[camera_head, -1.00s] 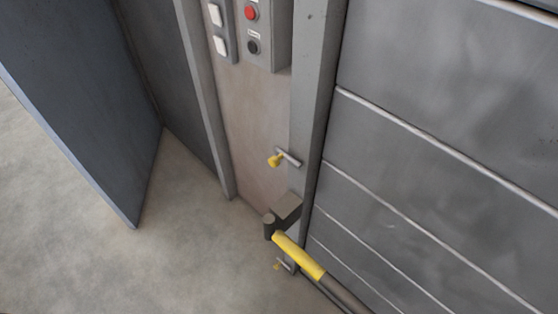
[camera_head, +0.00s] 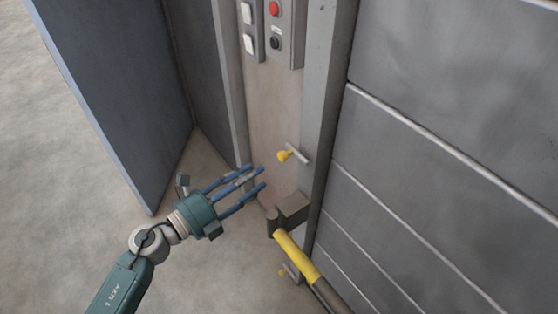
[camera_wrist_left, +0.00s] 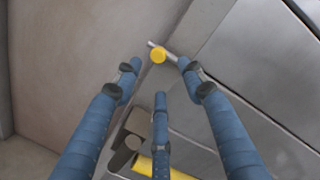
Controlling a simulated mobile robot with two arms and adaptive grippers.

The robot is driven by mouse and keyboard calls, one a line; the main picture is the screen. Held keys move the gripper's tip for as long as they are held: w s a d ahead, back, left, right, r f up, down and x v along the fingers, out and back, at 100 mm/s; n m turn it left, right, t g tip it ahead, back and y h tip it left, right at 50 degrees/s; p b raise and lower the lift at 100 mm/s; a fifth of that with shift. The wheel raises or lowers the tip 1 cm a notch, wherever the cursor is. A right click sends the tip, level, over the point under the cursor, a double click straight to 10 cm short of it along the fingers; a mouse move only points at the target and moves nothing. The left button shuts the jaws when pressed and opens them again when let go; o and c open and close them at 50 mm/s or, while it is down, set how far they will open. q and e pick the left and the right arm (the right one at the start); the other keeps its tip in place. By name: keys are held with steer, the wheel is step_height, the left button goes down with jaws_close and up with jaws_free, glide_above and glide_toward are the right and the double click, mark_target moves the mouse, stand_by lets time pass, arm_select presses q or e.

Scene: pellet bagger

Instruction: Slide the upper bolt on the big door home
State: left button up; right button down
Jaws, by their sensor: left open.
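The upper bolt (camera_head: 299,157) is a short grey bar with a yellow knob (camera_head: 284,155), set on the grey door post beside the big panelled door (camera_head: 440,130). In the left wrist view the yellow knob (camera_wrist_left: 158,56) and grey bar show ahead, beyond the fingertips. My left gripper (camera_head: 257,178) is open, its blue fingers spread and empty. It is left of the knob and a little lower in the head view, apart from it. My right gripper is not in view.
A yellow-and-dark bar (camera_head: 298,256) with a grey bracket (camera_head: 291,208) sticks out just below the upper bolt. Switch boxes (camera_head: 273,32) are above. A blue-grey door panel (camera_head: 110,90) stands open at left. The floor (camera_head: 60,190) at left is clear.

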mark_target(280, 158)
arm_select(q)
steer(key=p+x, duration=0.1)
steer(key=x, duration=0.5)
steer(key=shift+w+a+r, duration=0.15)
steer(key=shift+w, duration=0.05)
steer(key=x, duration=0.3)
steer(key=shift+w+d+p, duration=0.15)
steer(key=shift+d+p, duration=0.1)
steer(key=shift+p, duration=0.15)
steer(key=shift+w+d, duration=0.3)
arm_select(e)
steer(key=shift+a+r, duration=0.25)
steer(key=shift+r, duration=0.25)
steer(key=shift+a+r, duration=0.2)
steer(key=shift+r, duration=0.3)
arm_select(q)
jaws_close()
